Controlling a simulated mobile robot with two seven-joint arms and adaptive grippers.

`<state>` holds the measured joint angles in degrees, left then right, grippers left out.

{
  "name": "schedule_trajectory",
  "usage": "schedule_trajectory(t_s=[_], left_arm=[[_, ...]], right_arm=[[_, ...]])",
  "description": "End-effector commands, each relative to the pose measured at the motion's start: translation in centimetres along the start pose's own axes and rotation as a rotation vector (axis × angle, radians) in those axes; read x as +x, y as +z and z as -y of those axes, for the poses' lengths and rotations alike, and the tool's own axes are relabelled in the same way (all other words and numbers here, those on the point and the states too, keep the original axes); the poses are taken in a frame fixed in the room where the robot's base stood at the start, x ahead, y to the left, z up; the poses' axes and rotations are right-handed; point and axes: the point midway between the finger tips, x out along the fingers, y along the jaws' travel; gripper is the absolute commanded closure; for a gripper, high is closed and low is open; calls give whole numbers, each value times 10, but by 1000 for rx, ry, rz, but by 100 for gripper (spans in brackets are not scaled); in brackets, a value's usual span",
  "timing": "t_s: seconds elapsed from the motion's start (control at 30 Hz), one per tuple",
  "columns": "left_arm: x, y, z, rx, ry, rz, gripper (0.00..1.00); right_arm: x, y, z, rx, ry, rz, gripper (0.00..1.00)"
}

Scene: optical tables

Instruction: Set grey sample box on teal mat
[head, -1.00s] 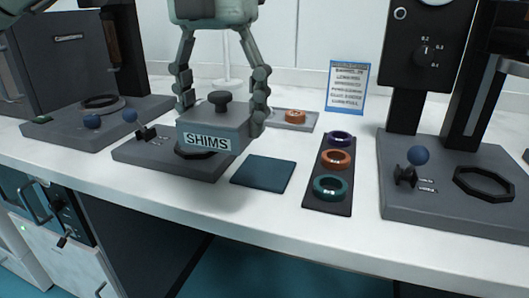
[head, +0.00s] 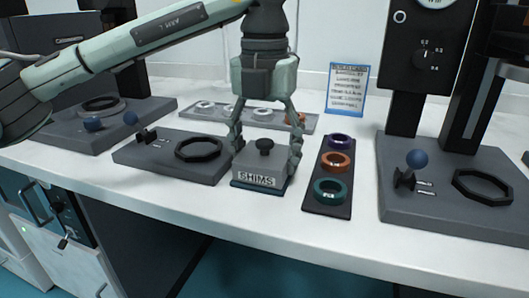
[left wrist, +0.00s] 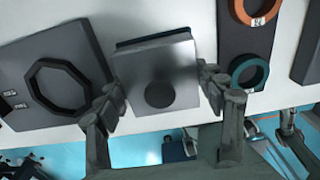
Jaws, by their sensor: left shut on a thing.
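The grey sample box (head: 262,166), with a black knob and a SHIMS label, is upright over the teal mat (head: 243,185). Only a thin edge of the mat shows along the box's lower front. I cannot tell whether the box touches it. My left gripper (head: 267,158) is shut on the box, with a finger at each side. In the left wrist view the box (left wrist: 158,72) lies between the fingers (left wrist: 163,90), and a strip of the mat (left wrist: 150,39) shows past its far edge.
A dark tray (head: 327,200) with purple, orange and teal rings lies close to the right of the box. A grey base with a black octagonal ring (head: 199,149) lies to the left. A grey tray of rings (head: 236,112) is behind.

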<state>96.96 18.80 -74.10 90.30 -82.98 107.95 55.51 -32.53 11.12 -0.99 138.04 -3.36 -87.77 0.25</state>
Motion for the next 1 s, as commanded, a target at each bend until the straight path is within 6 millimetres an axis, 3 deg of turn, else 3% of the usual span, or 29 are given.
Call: schedule_trajectory(t_s=[0.27, 0.3, 0.43, 0.77, 0.87, 1.0], left_arm=[[3, 0, 0, 0, 0, 1, 76], [2, 0, 0, 0, 0, 0, 27], [2, 0, 0, -1, 0, 0, 11], [1, 0, 0, 0, 0, 0, 11], [-5, 0, 0, -1, 0, 1, 11], [-28, 0, 0, -2, 0, 3, 11]], right_arm=[[1, 0, 0, 1, 1, -2, 60], [-2, 0, 0, 1, 1, -6, 60], [-3, 0, 0, 1, 1, -5, 60], [-3, 4, 0, 0, 0, 2, 60], [-2, 4, 0, 1, 0, 7, 60], [2, 5, 0, 1, -1, 12, 60]])
